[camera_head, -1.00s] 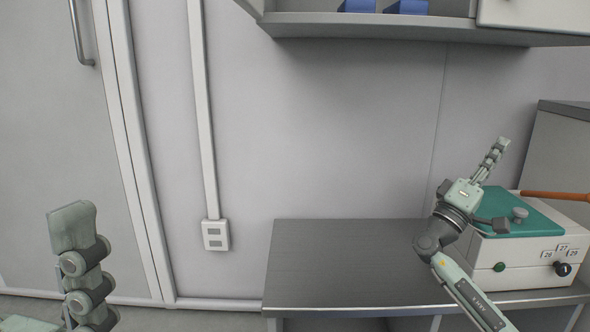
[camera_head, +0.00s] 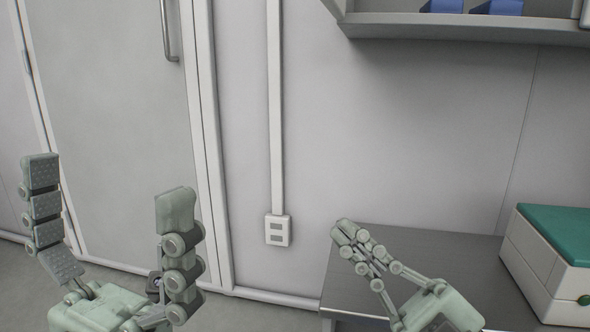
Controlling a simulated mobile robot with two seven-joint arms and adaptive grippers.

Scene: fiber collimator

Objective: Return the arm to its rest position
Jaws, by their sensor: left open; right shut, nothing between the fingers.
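My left gripper (camera_head: 112,238) is at the lower left, pointing up, with its two jointed fingers spread wide and nothing between them. My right gripper (camera_head: 345,232) is at the lower middle right, in front of the grey bench's left part. Its fingers are together and hold nothing, and they point up and to the left. Most of the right arm is below the picture's edge.
A grey metal bench (camera_head: 430,243) stands at the lower right. On it is a white box (camera_head: 530,258) with a green top (camera_head: 562,228). A wall shelf (camera_head: 450,32) holds blue objects above. A wall socket (camera_head: 278,230) and a tall door (camera_head: 115,120) are behind.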

